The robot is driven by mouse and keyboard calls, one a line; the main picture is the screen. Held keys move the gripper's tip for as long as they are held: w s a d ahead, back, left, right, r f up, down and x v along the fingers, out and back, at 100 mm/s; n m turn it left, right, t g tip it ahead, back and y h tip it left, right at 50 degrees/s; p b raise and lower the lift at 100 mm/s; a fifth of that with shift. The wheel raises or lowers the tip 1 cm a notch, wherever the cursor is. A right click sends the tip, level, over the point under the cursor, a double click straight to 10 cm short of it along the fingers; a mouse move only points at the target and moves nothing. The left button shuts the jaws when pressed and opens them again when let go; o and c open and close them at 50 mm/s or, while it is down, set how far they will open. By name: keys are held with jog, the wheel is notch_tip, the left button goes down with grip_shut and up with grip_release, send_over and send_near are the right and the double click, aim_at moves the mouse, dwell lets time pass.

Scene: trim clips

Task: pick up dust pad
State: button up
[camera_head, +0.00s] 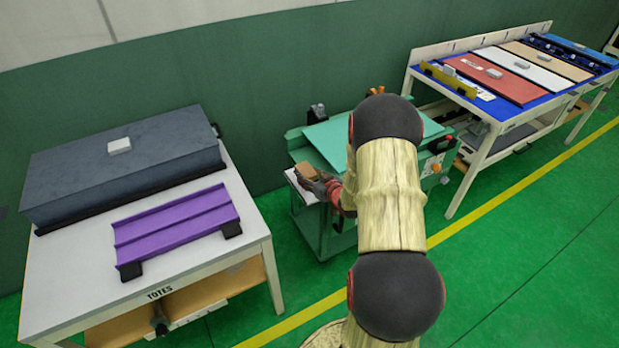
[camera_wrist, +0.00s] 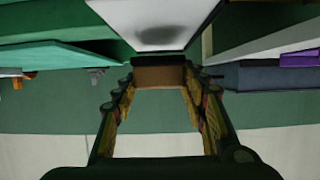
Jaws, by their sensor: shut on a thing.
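A brown block-shaped pad (camera_head: 307,171), which I take to be the dust pad, is at the tips of my gripper (camera_head: 318,181). The pad also shows in the wrist view (camera_wrist: 158,76), spanning the gap between the two fingers. My gripper is shut on it, and its fingers (camera_wrist: 158,88) touch both ends. The pad is over a small white shelf (camera_head: 296,188) at the left side of the green cart. In the wrist view a dark shadow lies on the white surface (camera_wrist: 150,12), and the pad looks apart from it.
The green cart (camera_head: 325,134) stands against the wall, partly hidden by my arm. A table marked TOTES (camera_head: 60,280) at left holds a grey case (camera_head: 70,180) and a purple tray (camera_head: 180,228). A blue-topped table (camera_head: 500,108) with panels stands at right. Green floor lies between.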

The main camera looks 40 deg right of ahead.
jog(key=s+a+r+p, duration=0.5)
jog(key=s+a+r, duration=0.4)
jog(key=s+r, duration=0.1)
jog(key=shift+s+a, duration=0.15)
jog(key=shift+a, duration=0.1)
